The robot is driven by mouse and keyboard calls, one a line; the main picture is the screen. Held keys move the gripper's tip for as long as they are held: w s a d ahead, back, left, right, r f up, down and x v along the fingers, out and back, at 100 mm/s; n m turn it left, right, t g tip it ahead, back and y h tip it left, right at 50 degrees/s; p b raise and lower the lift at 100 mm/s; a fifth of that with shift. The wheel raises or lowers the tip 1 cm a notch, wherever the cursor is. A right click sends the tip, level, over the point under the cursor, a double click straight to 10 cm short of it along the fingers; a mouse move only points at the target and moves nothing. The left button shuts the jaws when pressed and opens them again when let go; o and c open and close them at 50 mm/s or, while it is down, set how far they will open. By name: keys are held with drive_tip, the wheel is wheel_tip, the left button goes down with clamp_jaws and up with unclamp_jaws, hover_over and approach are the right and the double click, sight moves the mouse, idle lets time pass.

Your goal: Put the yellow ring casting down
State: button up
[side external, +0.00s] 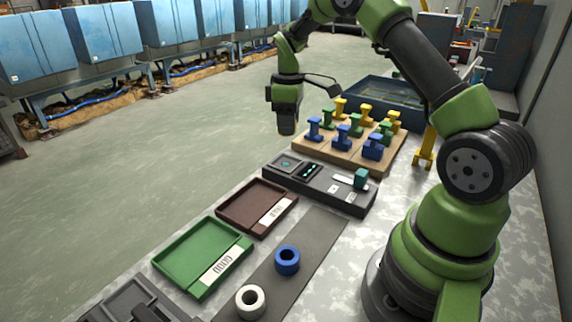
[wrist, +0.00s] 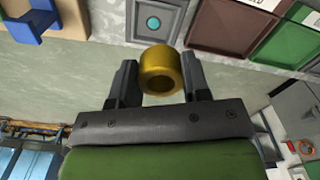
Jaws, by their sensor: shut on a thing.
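The yellow ring casting (wrist: 160,58) is gripped between the two dark fingers of my gripper (wrist: 160,72) in the wrist view. Its round opening faces the camera. In the side external view my gripper (side external: 286,130) hangs above and near the left edge of the bench, in front of the wooden board (side external: 376,166). The ring is mostly hidden there. The dark tester box (side external: 322,187) with a teal button pad (wrist: 153,22) lies close by, apart from the ring.
A brown tray (side external: 250,201) and a green tray (side external: 190,247) lie along the bench edge. A blue ring (side external: 287,261) and a white ring (side external: 250,302) lie on a grey strip (side external: 318,234). Several blue, green and yellow pieces stand on the wooden board.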

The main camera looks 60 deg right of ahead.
sight(287, 164)
drive_tip(key=f, duration=0.6)
drive_tip(key=d+f, duration=0.1)
drive_tip(key=f, duration=0.2)
drive_tip(key=shift+w+f, duration=0.25)
drive_tip(key=shift+w, duration=0.15)
drive_tip(key=shift+a, duration=0.1)
drive_tip(key=o, duration=1)
drive_tip(key=shift+f, duration=0.1)
